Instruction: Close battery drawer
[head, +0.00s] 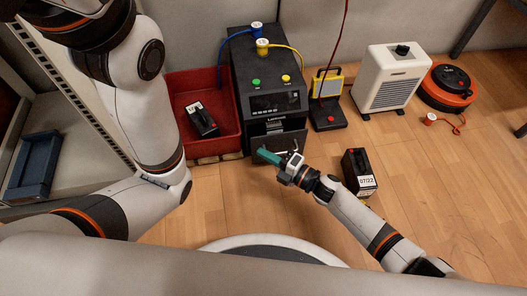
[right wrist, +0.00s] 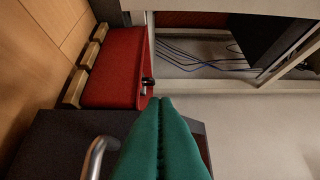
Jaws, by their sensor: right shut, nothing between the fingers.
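The black power unit (head: 268,72) stands upright on the floor against the wall. Its battery drawer (head: 291,141) is low on the front, and its front panel appears to stand out from the body, with a gap above it. My right gripper (head: 268,156) has green fingers, shut and empty, at the drawer's front. In the right wrist view the shut fingers (right wrist: 160,110) lie over a dark panel (right wrist: 60,135), beside a curved silver handle (right wrist: 97,155). I cannot tell whether they touch it. My left arm shows at the left; its gripper is out of view.
A red bin (head: 218,127) holding a black battery (head: 201,120) stands left of the unit. Another battery (head: 358,172) stands on the floor at right. A yellow lamp (head: 328,85), white heater (head: 391,78) and orange reel (head: 449,88) line the wall. A rack stands at left.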

